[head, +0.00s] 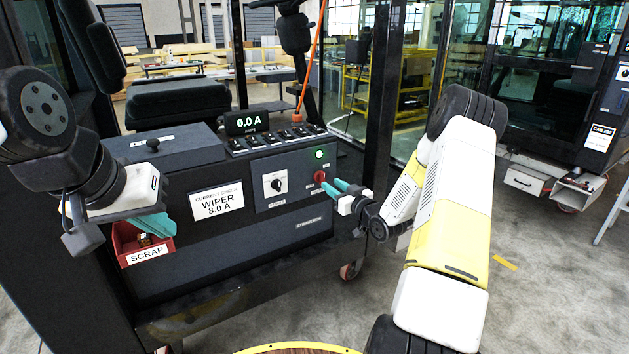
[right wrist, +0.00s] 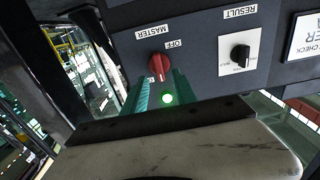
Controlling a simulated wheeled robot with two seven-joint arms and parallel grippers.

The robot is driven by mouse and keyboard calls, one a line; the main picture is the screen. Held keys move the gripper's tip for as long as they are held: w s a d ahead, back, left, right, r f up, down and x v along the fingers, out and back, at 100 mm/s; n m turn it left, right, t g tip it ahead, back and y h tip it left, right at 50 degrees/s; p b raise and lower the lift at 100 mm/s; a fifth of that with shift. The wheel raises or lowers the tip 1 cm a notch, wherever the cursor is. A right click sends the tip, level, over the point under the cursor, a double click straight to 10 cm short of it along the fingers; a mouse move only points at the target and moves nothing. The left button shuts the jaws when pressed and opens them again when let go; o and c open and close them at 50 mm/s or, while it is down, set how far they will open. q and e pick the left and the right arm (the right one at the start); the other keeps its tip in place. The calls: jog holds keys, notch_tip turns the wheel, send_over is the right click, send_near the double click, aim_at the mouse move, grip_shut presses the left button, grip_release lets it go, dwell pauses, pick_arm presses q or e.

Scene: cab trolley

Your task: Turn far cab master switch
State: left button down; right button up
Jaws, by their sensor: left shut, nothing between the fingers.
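The red master switch knob (head: 319,176) is on the dark panel of the cab in front of me, below a lit green lamp (head: 319,154). The upside-down right wrist view shows the knob (right wrist: 158,67) near the OFF and MASTER labels. My right gripper (head: 331,182) is at the knob, its teal fingers apart, one on either side of it; I cannot tell whether they touch it. My left gripper (head: 152,226) is shut and empty above the red SCRAP bin (head: 147,254). Another cab (head: 540,120) stands at the far right; no master switch is clear on it.
A black result knob (head: 277,185) is left of the master switch. A display (head: 248,122) reads 0.0 A above a row of small switches (head: 275,139). A card (head: 216,203) reads WIPER 8.0 A. Dark cab posts (head: 379,95) frame the console. Floor right of my right arm is mostly clear.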

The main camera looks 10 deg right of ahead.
aim_at(324, 179)
jog(key=shift+x, duration=2.25)
grip_shut()
